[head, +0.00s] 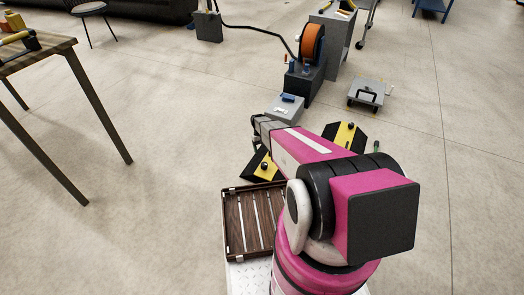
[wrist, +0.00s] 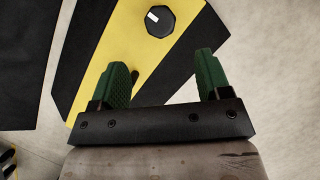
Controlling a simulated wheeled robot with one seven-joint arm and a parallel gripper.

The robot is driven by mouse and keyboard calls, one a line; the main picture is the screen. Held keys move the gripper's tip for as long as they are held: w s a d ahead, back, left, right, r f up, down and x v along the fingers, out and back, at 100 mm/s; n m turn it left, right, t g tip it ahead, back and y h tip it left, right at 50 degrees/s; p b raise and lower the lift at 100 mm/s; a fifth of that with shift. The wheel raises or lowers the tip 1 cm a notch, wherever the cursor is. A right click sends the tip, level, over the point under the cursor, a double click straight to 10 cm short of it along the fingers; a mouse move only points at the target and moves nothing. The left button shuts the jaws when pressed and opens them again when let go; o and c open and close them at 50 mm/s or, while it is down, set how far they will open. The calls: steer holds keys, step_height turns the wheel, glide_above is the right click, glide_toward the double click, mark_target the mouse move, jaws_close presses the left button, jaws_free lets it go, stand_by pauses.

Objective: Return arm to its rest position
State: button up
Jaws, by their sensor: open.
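My gripper (wrist: 161,75) is open in the wrist view, its two green fingers apart with nothing between them. Beyond the fingers is a black and yellow block (wrist: 125,45) with a round black knob (wrist: 160,20) on its yellow band. In the head view my pink and grey arm reaches forward, away from my base. The arm hides the gripper there and part of the black and yellow pieces (head: 263,164) around it.
A slatted wooden tray (head: 232,225) lies beside my arm's base. Ahead are a grey box (head: 284,108), an orange reel (head: 312,42) on a dark stand, and a grey case (head: 367,92). A table (head: 30,58) stands at left. The floor between is clear.

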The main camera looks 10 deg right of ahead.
steer(key=s+r+t, duration=0.1)
steer(key=s+r, duration=0.7)
steer(key=r, duration=0.3)
steer(key=s+r+m+t, duration=0.1)
steer(key=s+r+t, duration=0.1)
steer(key=s+r, duration=0.7)
steer(key=s+r+m+t, duration=0.1)
steer(key=s+r, duration=0.7)
steer(key=r, duration=0.6)
steer(key=shift+s+d+r+y, duration=0.15)
steer(key=shift+s+d+y, duration=0.1)
steer(key=shift+d+y, duration=0.15)
